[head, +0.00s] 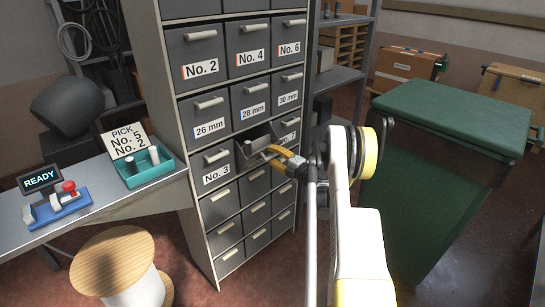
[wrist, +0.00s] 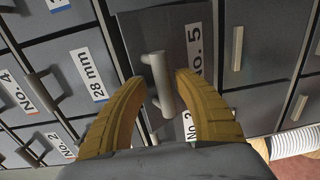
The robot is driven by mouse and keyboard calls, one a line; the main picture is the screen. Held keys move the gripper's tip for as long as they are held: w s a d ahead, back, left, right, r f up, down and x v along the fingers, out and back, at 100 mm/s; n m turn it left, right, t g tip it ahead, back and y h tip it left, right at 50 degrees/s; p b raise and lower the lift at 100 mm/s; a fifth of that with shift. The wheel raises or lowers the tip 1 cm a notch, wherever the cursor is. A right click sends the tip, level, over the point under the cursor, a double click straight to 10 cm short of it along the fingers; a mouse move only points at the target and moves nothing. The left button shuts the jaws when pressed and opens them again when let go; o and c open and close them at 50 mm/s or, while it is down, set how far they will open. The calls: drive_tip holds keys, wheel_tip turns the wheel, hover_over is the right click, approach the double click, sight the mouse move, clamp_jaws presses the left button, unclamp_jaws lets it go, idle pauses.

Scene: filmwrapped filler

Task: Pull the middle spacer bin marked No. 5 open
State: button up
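The No. 5 bin (head: 252,148) is the middle bin of its row in the grey cabinet. It stands partly pulled out, with its dark inside showing from above. Its front (wrist: 185,35) fills the upper middle of the wrist view, with the No. 5 label to the right of a light grey handle (wrist: 160,82). My gripper (head: 268,153) is at the front of this bin. In the wrist view its two yellow-brown fingers (wrist: 160,85) are on either side of the handle, with narrow gaps showing. It looks open; the lower handle is close to the fingers.
The No. 3 bin (head: 214,162) is on the left and the No. 7 bin (head: 289,131) is on the right, partly behind my gripper. A green-covered bench (head: 450,115) stands right of my arm. A counter (head: 105,192) and a wooden spool (head: 115,262) are at left.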

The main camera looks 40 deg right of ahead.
idle(0.4)
drive_tip(key=s, duration=1.2)
drive_tip(key=shift+d+r, duration=0.15)
drive_tip(key=shift+d, duration=0.3)
